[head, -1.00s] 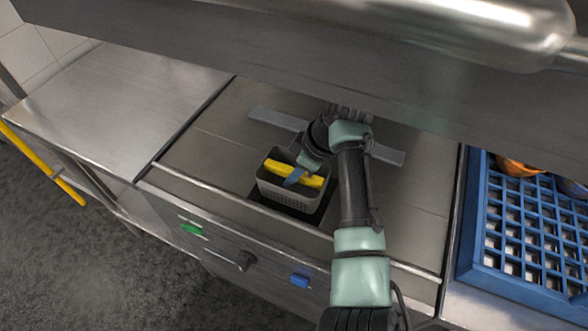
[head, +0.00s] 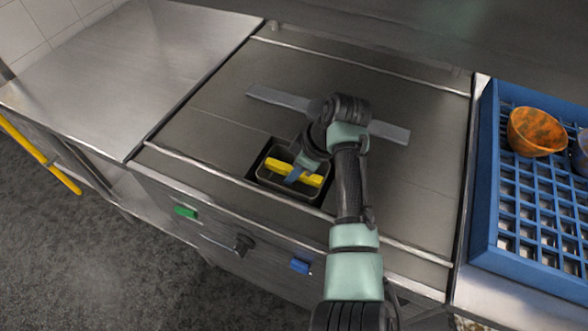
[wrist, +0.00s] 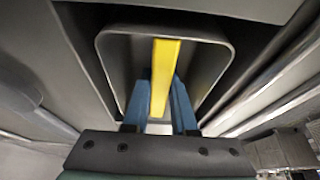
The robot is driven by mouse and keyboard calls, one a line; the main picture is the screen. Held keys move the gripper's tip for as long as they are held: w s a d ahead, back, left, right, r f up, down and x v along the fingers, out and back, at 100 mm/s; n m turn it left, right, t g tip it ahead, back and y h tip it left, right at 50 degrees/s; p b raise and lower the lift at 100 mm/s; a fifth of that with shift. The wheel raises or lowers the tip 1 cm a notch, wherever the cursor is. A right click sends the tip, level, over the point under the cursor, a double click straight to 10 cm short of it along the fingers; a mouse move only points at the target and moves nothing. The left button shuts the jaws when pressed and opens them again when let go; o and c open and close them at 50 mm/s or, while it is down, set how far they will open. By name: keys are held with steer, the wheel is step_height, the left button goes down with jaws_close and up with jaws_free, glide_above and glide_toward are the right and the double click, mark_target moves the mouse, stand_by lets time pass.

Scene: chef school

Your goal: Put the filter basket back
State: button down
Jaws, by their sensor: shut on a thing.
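The filter basket (head: 268,184) is a grey box with a yellow bar handle (head: 311,178) across its top. In the head view it sits down in the square opening (head: 252,172) near the front edge of the steel counter, its rim close to the counter surface. My gripper (head: 293,176) is shut on the yellow handle. In the wrist view the blue fingers (wrist: 160,105) lie on both sides of the yellow handle (wrist: 165,65), with the basket rim (wrist: 100,42) around it. The basket's lower walls and bottom are hidden in the opening.
A flat grey bar (head: 388,132) lies across the counter behind the opening. A blue rack (head: 486,215) at the right holds an orange bowl (head: 537,133). A bare steel worktop (head: 130,75) is at the left. A green switch (head: 186,212) and a blue one (head: 300,266) are on the front panel.

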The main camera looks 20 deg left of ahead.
steer(key=c, duration=0.6)
jaws_free()
steer(key=shift+c, duration=0.2)
steer(key=v, duration=1.3)
steer(key=shift+a, duration=0.1)
